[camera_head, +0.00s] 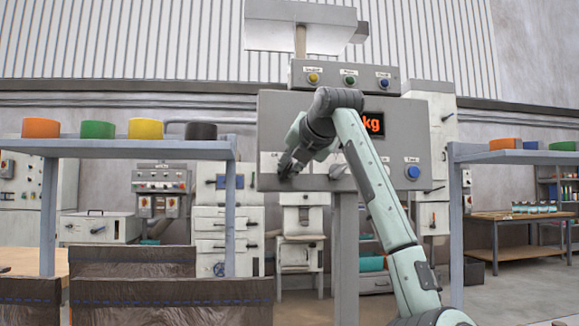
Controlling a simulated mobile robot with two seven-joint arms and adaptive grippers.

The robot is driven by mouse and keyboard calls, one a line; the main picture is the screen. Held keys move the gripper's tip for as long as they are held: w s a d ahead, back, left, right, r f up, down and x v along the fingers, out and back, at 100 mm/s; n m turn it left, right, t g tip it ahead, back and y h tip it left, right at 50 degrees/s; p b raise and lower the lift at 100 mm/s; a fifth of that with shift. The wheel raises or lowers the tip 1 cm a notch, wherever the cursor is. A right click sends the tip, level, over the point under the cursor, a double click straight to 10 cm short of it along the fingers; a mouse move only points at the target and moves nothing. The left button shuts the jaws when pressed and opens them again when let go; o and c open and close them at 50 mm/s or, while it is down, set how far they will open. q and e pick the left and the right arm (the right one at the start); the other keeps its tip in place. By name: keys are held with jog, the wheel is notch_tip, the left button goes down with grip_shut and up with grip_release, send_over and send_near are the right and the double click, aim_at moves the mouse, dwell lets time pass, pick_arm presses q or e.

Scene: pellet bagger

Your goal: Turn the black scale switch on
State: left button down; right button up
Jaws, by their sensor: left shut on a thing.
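My right gripper is not in view.
A blue button (412,173) is at the panel's lower right. A blue-grey shelf (130,149) with coloured rings stands left, another (500,156) right. Dark bags (170,300) stand at lower left.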

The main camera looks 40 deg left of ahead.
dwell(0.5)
pick_arm(q)
jog(key=c, duration=1.6)
grip_release()
jog(key=shift+a, duration=0.1)
jog(key=v, duration=1.2)
jog(key=shift+f, duration=0.1)
